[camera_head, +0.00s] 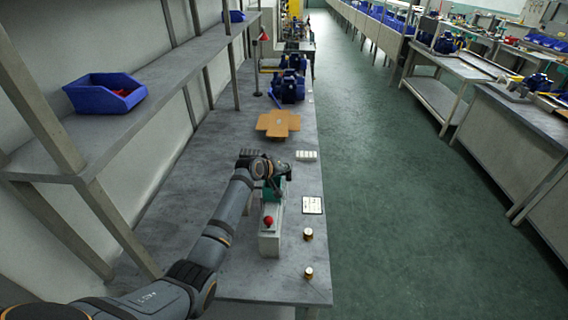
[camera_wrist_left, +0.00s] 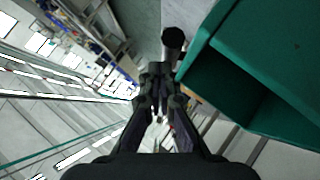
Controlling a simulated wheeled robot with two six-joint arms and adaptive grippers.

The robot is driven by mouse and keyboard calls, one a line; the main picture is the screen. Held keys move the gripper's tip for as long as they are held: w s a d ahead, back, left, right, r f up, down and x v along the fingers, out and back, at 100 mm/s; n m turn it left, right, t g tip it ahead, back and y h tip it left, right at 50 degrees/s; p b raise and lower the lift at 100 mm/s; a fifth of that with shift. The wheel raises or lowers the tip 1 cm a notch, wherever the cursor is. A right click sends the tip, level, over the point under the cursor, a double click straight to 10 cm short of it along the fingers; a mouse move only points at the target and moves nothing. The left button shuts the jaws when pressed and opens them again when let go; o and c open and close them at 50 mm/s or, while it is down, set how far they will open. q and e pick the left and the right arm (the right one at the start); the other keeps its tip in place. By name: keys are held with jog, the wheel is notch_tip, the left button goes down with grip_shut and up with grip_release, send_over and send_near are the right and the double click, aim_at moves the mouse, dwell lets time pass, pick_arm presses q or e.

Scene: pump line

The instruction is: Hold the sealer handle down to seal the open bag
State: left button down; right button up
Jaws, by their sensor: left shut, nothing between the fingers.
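The sealer, a long pale grey body (camera_head: 270,240) with a red knob (camera_head: 268,221) at its near end, stands on the bench. Its far part is teal and partly hidden by my left arm. My left gripper (camera_head: 276,188) is over that teal part, shut and empty. In the left wrist view the closed fingers (camera_wrist_left: 158,97) are beside a large teal housing (camera_wrist_left: 265,50). A dark round-ended bar (camera_wrist_left: 174,40) shows just beyond the fingertips; I cannot tell whether it is the handle or whether they touch. I cannot make out the open bag. My right gripper is not in view.
A flat cardboard piece (camera_head: 278,123), a white tray (camera_head: 306,155), a white-faced panel (camera_head: 312,205) and two brass-coloured cylinders (camera_head: 308,234) are on the bench. Blue pumps (camera_head: 288,86) stand farther back. A shelf with a blue bin (camera_head: 105,92) runs along the left.

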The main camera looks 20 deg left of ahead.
pick_arm(q)
jog(key=shift+d+f, duration=0.45)
jog(key=shift+f, duration=0.05)
jog(key=shift+s, duration=0.1)
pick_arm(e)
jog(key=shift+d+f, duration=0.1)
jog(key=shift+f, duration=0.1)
